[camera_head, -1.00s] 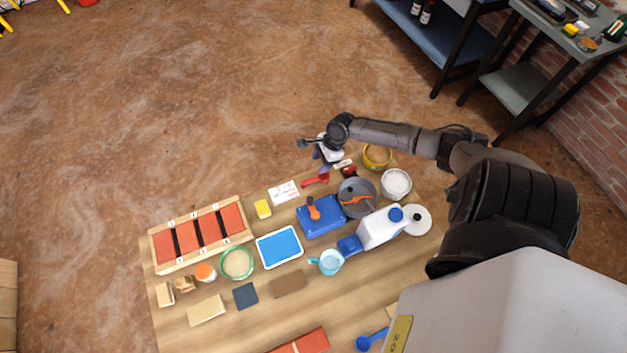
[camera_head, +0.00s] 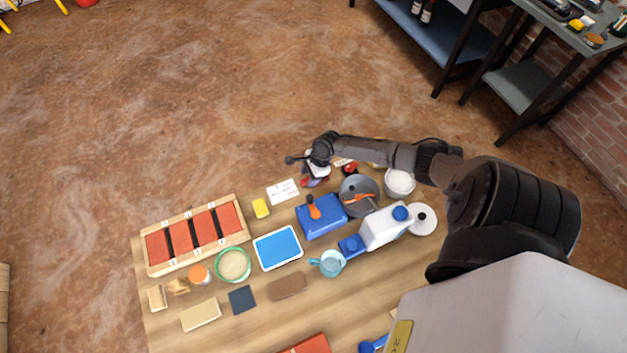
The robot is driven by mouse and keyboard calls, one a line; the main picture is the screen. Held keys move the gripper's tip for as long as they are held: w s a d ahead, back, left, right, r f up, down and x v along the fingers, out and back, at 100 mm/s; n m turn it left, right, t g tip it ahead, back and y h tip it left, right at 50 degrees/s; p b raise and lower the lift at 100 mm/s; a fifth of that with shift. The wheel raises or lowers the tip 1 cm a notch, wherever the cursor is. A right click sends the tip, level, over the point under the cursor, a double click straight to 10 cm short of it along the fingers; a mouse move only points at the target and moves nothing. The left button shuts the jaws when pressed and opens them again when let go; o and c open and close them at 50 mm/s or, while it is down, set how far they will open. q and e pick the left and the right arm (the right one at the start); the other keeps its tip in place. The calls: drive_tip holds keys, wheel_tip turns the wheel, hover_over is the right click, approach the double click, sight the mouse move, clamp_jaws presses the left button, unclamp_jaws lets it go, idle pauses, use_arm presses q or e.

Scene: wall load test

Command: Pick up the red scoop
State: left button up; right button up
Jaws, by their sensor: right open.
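The red scoop (camera_head: 309,183) lies near the far edge of the wooden table, beside the white card. It is partly hidden by my right gripper (camera_head: 314,178), which has come down over it from above. My right gripper is open, and the scoop still appears to lie on the table. Whether the fingers touch it is too small to tell. My left gripper is out of view.
A grey bowl (camera_head: 354,187), blue box (camera_head: 322,224) and red-and-black item (camera_head: 350,168) lie close to the gripper. A white bottle (camera_head: 384,229) and white tub (camera_head: 399,182) stand to the right.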

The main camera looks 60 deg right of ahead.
drive_tip(key=shift+x, duration=0.8)
clamp_jaws()
drive_tip(key=shift+r, duration=0.15)
